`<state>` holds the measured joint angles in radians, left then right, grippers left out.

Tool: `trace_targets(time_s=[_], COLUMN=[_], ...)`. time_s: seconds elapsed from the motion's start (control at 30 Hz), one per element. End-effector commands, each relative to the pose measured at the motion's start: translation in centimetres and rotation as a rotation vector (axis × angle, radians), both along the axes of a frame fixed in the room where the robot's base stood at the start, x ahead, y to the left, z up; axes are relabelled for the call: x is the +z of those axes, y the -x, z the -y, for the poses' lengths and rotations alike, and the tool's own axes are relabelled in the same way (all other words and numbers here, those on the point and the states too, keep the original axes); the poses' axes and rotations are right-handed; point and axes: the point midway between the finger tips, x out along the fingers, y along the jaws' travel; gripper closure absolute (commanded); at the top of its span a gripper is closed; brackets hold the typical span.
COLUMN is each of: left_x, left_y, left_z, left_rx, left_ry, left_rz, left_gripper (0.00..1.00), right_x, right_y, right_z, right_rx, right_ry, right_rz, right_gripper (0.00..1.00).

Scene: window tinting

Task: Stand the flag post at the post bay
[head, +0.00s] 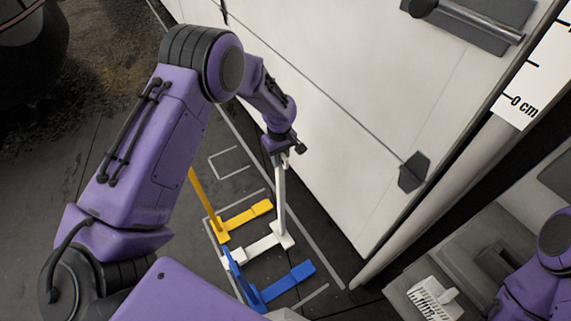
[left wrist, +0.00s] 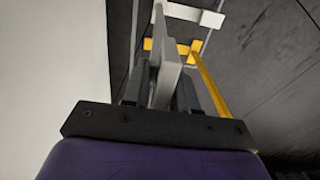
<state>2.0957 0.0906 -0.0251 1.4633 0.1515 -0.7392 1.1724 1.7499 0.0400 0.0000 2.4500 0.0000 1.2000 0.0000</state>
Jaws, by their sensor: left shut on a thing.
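My left gripper (head: 281,150) is shut on the upper end of a white post (head: 281,195). The post is roughly upright, with a flat white base (head: 262,244) at floor level; I cannot tell whether the base touches the floor. In the left wrist view the white post (left wrist: 168,75) lies between the two fingers of the left gripper (left wrist: 163,88). A yellow post (head: 203,203) and a blue post (head: 238,277), each with a foot, stand on either side of it. No flag shows on the posts. My right gripper is out of view.
Grey lines (head: 222,163) mark outlined areas on the dark floor. A white brush-like item (head: 435,299) lies at lower right.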

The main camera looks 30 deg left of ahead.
Motion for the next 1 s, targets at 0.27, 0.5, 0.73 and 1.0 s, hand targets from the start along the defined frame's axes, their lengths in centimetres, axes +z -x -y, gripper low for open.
trace_targets(time_s=[0.27, 0.5, 0.73, 1.0], left_x=[-2.5, -5.4, -5.6, -5.9], left_y=[-2.2, -2.3, -2.4, -2.2], left_z=[0.7, 0.7, 0.8, 0.7], left_rx=[-0.001, 0.0, 0.0, 0.0], left_ry=[-0.001, -0.001, -0.001, -0.001], left_rz=[0.005, 0.003, 0.006, 0.003], left_gripper=[1.0, 1.0, 1.0, 0.47], right_x=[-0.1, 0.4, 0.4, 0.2], right_y=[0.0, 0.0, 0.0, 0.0], right_z=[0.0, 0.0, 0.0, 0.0], right_rx=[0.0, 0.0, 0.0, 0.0], right_ry=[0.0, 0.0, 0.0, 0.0], right_rz=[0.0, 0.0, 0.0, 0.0], right_gripper=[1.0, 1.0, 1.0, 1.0])
